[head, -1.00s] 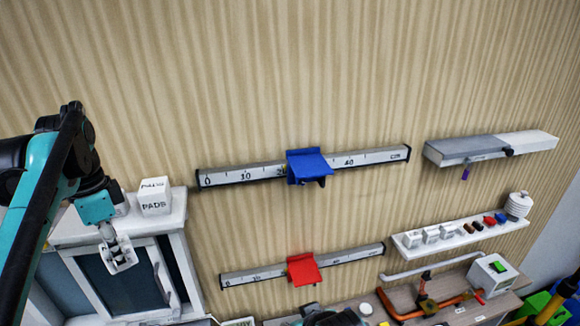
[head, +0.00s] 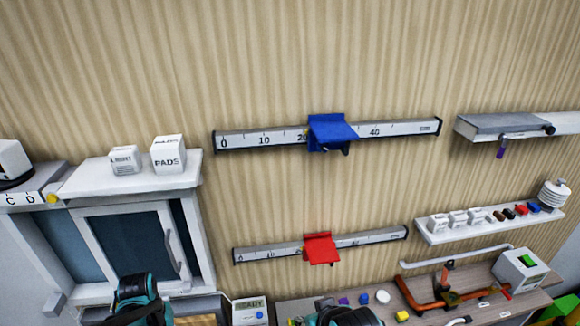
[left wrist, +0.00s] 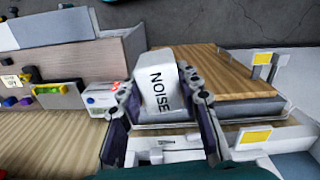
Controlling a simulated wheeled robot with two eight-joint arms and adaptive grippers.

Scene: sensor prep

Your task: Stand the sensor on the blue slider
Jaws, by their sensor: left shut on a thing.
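A white block marked NOISE, the sensor (left wrist: 157,88), sits between the fingers of my left gripper (left wrist: 160,95) in the left wrist view. The gripper is shut on it. In the head view only part of my left arm shows at the bottom left, and the sensor is hidden. The blue slider (head: 331,130) is on the upper wall rail (head: 260,139), a little past the 20 mark, apart from the sensor. Its top plate is bare. Part of my right arm shows at the bottom middle; its gripper is out of view.
A red slider (head: 320,248) is on a lower rail (head: 270,253). A cabinet (head: 135,184) at left bears boxes marked LIGHT (head: 125,159) and PADS (head: 168,154). Shelves (head: 460,236) and a bench (head: 410,300) with small items stand at right. The wall above the upper rail is clear.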

